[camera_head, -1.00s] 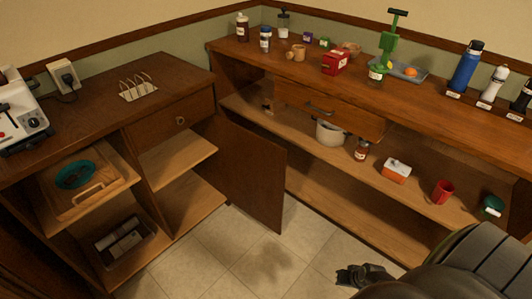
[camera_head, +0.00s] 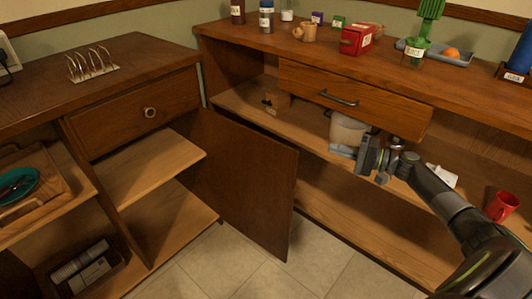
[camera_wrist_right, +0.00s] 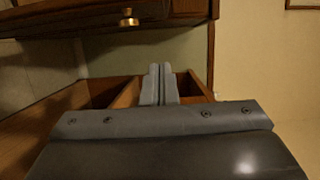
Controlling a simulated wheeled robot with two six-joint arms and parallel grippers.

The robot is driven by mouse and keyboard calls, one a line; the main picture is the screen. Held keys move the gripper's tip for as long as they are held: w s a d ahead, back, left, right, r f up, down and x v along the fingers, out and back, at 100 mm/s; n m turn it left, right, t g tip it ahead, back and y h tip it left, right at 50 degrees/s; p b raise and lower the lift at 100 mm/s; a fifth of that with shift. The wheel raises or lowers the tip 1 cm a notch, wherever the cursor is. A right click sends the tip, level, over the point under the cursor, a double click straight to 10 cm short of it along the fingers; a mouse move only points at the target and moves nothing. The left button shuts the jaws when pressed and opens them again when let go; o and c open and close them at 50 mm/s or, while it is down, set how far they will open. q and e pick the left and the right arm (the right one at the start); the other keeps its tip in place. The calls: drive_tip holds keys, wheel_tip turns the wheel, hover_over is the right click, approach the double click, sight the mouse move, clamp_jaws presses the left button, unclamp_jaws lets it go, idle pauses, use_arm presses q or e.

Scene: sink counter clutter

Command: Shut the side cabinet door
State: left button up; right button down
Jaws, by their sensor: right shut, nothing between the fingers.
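The side cabinet door (camera_head: 245,185) is a dark brown panel. It stands open, jutting out from the right side of the left cabinet toward the back counter's shelves. The cabinet's compartment (camera_head: 165,210) is open, with bare wooden shelves. My right gripper (camera_head: 343,151) is shut and empty, to the right of the door and apart from it, in front of the pot under the drawer. In the right wrist view its closed fingers (camera_wrist_right: 159,84) point toward wooden panels, with a brass knob (camera_wrist_right: 129,18) above. My left gripper is out of view.
A drawer (camera_head: 350,98) of the back counter is pulled out just above my right gripper. A pot (camera_head: 347,130) and a red mug (camera_head: 501,206) stand on the shelf below. The tiled floor (camera_head: 235,265) in front of the door is clear.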

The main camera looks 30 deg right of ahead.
use_arm(q)
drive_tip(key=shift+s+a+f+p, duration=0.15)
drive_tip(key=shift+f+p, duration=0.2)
drive_tip(key=shift+p, duration=0.05)
use_arm(e)
drive_tip(key=w+a, duration=0.6)
drive_tip(key=a, duration=0.4)
drive_tip(key=shift+r, duration=0.45)
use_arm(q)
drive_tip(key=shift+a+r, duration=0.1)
use_arm(e)
drive_tip(key=shift+s+a, duration=0.1)
drive_tip(key=shift+a, duration=0.05)
